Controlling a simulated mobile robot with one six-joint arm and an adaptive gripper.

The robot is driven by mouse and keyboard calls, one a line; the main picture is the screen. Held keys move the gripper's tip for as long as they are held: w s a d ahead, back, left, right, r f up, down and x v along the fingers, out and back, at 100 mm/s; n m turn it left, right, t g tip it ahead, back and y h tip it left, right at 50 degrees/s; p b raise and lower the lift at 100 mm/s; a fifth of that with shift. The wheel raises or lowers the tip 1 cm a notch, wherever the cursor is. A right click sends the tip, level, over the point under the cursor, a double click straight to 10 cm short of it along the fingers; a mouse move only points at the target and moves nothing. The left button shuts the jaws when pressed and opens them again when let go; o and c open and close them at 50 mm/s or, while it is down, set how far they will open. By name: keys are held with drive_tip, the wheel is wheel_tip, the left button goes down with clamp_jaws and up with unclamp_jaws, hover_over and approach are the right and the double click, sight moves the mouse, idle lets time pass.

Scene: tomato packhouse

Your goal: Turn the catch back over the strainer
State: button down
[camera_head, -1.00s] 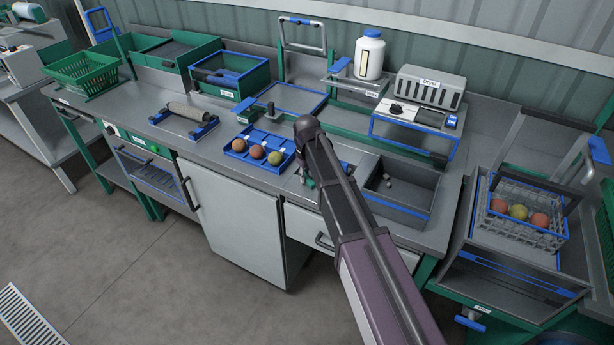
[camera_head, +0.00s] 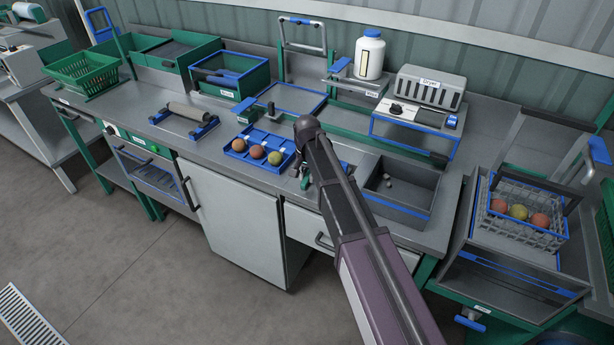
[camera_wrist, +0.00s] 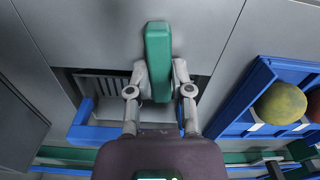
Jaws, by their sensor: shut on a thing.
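The catch is a green bar (camera_wrist: 158,45) in the middle of the wrist view, pointing away from my gripper over the grey worktop. My gripper (camera_wrist: 160,72) has a finger on each side of the bar and is shut on it. Below the catch is a recess with a grey slotted piece, apparently the strainer (camera_wrist: 100,84), with a blue edge beside it. The bar and my fingers cross part of the recess, so its right portion is partly hidden. In the head view my arm hides most of this spot.
A blue tray (camera_head: 238,155) with three tomatoes lies just beside my gripper; its rim and a greenish tomato (camera_wrist: 279,103) show close on the right in the wrist view. A grey sink basin (camera_head: 398,205) is right of my arm. A dryer (camera_head: 430,88) stands behind.

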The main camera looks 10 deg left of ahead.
drive_tip(key=shift+s+m, duration=0.1)
drive_tip(key=shift+m, duration=0.7)
drive_tip(key=c, duration=0.5)
unclamp_jaws()
drive_tip(key=shift+f, duration=0.1)
drive_tip(key=shift+n, duration=0.3)
